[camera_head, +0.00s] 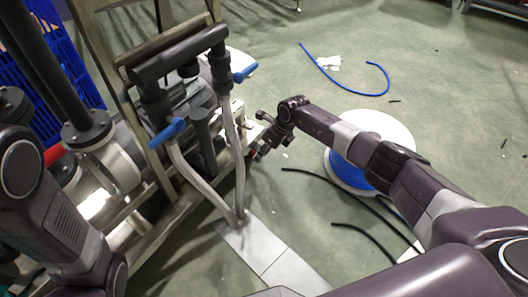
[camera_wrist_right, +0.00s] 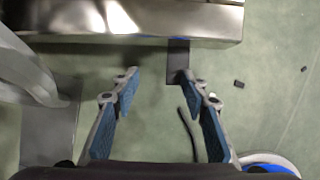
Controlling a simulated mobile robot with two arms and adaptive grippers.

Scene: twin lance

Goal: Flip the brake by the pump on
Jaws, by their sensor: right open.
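The pump (camera_head: 125,150), a grey metal body with pipes, sits in a metal frame at the left of the head view. My right gripper (camera_head: 258,149) is low beside the frame's right end. In the wrist view the right gripper (camera_wrist_right: 158,78) is open and empty, its blue-padded fingers pointing at the frame's metal beam (camera_wrist_right: 130,20).
Two bent grey pipes with blue handles (camera_head: 168,131) stand before the pump. Black hoses (camera_head: 325,175) and a blue hose (camera_head: 345,90) lie on the green floor. A blue crate (camera_head: 60,75) is behind.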

